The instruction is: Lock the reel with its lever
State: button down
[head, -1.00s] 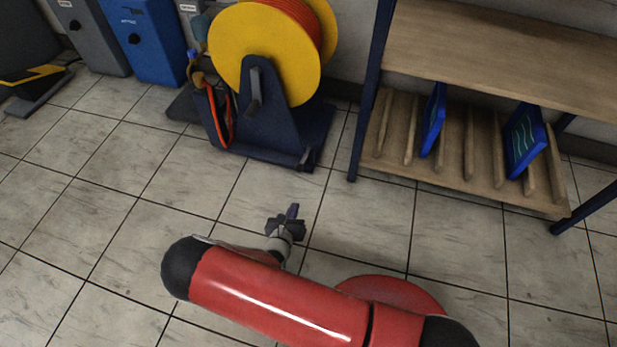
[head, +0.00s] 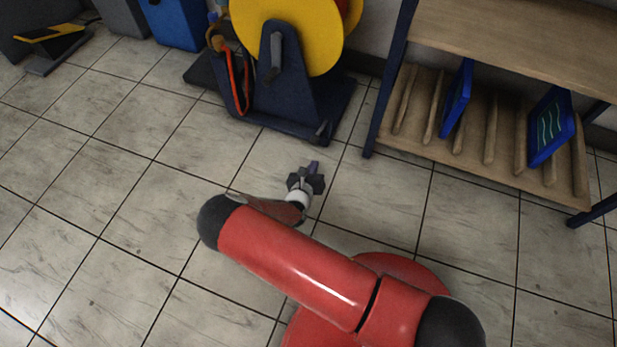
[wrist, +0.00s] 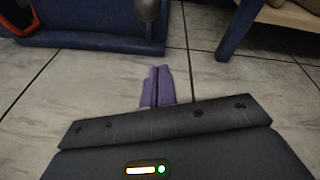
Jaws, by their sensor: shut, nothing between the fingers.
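The yellow reel (head: 290,30) sits upright on its dark blue stand (head: 290,100) at the top of the head view; its top is cut off. A grey handle (head: 275,62) hangs on the stand's front face. A small grey lever (head: 322,129) is at the right front corner of the stand's base. In the wrist view, a grey rounded lever end (wrist: 147,10) shows at the top edge, cut off. My gripper (head: 314,167) is shut and empty over the floor in front of the base, apart from the lever. Its purple fingers (wrist: 157,75) meet in the wrist view.
A wooden rack (head: 488,60) with blue legs stands to the right, holding blue framed panels (head: 551,125). An orange-edged item (head: 238,82) is at the stand's left. A blue cabinet (head: 176,22) stands behind left. The tiled floor in front is clear.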

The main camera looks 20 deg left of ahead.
jog(key=shift+x, duration=1.05)
jog(key=shift+w+a+r, duration=0.2)
jog(key=shift+w+r, duration=0.1)
jog(key=shift+r, duration=0.3)
jog(key=shift+w+a+r, duration=0.15)
jog(key=shift+w+r, duration=0.1)
jog(key=shift+r, duration=0.3)
jog(key=shift+w+a+r, duration=0.2)
jog(key=shift+w+r, duration=0.1)
jog(key=shift+r, duration=0.3)
jog(key=shift+r, duration=0.15)
